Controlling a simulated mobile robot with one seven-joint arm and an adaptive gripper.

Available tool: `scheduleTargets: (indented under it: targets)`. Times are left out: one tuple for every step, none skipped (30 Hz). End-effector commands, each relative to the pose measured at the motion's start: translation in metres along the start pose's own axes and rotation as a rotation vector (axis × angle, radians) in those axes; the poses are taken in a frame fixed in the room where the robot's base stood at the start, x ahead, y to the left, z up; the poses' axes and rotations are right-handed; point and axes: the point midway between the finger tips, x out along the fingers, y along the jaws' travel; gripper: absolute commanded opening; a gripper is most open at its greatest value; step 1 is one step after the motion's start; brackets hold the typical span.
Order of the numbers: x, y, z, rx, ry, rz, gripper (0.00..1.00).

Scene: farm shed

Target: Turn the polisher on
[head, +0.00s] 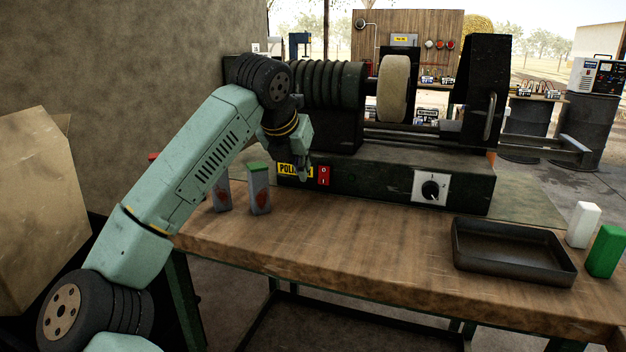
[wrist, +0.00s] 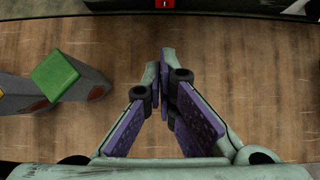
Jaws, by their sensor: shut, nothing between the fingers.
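The polisher (head: 400,172) is a dark machine on the wooden bench, with a pale buffing wheel (head: 393,90) on its shaft. A red switch (head: 324,176) marked I and O sits on its front, right of a yellow label (head: 291,170). A white plate with a black dial (head: 431,188) is further right. My gripper (head: 304,176) is shut and empty, just left of and close to the red switch in the head view. In the wrist view my gripper (wrist: 164,52) points toward the red switch (wrist: 165,4), cut by the top edge, with a gap between. I cannot tell the switch's position.
Two grey blocks with red patches stand on the bench left of my gripper, the nearer one (head: 259,190) green-topped. A dark tray (head: 512,276), a white block (head: 583,224) and a green block (head: 606,250) are at the right. The bench (head: 330,235) in front of the polisher is clear.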

Motion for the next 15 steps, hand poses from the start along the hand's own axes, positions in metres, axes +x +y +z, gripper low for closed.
scheduleTargets:
  targets:
    - [0.003, 0.0, 0.0, 0.0, 0.001, -0.001, 0.0]
    - [0.006, 0.0, 0.0, 0.0, 0.001, -0.001, 0.0]
    - [0.011, 0.0, 0.0, 0.0, 0.002, -0.002, 0.0]
    - [0.015, -0.001, 0.0, 0.0, 0.003, -0.003, 0.0]
    - [0.02, -0.001, 0.0, 0.0, 0.003, -0.004, 0.0]
    - [0.027, -0.001, 0.001, 0.001, 0.003, -0.004, 0.0]
    - [0.033, -0.001, 0.001, 0.0, 0.003, -0.006, 0.0]
    - [0.039, -0.002, 0.001, 0.0, 0.003, -0.006, 0.0]
    - [0.048, -0.002, 0.001, 0.0, 0.004, -0.006, 0.0]
    - [0.055, -0.001, 0.001, 0.0, 0.004, -0.005, 0.0]
    - [0.061, -0.002, 0.001, 0.0, 0.003, -0.005, 0.0]
    - [0.07, -0.002, 0.001, 0.0, 0.003, -0.007, 0.0]
    - [0.077, -0.002, 0.001, 0.0, 0.003, -0.005, 0.0]
    - [0.083, -0.002, 0.001, -0.001, 0.004, -0.006, 0.0]
    - [0.091, -0.002, 0.001, -0.001, 0.002, -0.005, 0.0]
